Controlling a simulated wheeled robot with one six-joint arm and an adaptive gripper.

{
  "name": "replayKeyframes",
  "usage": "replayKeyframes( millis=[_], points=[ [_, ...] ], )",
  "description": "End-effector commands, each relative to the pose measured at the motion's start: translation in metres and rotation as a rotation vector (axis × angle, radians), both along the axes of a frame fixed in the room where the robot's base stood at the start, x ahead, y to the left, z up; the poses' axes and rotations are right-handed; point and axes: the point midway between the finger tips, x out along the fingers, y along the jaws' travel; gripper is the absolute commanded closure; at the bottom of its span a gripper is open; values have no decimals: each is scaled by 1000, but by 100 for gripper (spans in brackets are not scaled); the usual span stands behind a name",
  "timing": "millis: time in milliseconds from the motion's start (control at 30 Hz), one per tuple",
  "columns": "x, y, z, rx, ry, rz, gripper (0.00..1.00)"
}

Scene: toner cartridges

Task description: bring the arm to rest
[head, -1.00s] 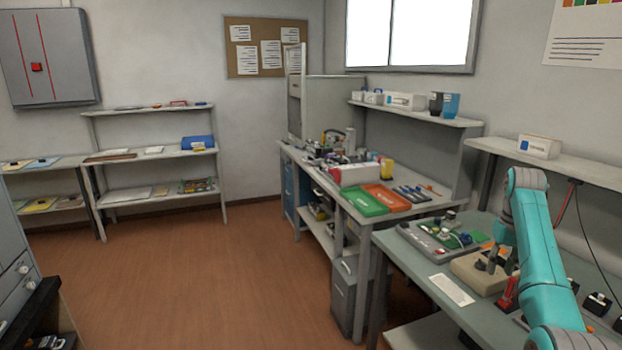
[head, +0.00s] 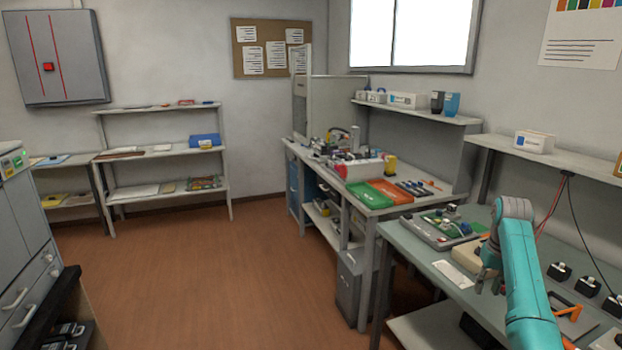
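My teal arm rises at the lower right of the head view, over the near workbench (head: 412,251). My gripper (head: 487,281) hangs from its grey wrist beside the upper arm, pointing down in front of the bench's items. It is small and partly hidden by the arm, so I cannot tell whether the fingers are open or shut. I see nothing clearly held in it.
The near bench bears a grey tray with a green board (head: 440,229), a beige block (head: 467,254) and several black parts. A second bench with a green tray (head: 369,195) stands beyond. Grey drawers (head: 30,290) stand at left. The brown floor (head: 220,270) between is clear.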

Motion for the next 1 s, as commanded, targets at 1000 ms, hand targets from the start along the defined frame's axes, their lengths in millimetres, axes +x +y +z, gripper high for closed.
replayKeyframes(
  millis=[1000],
  points=[
    [-122,129,-332,-101,-383,51,65]
  ],
)
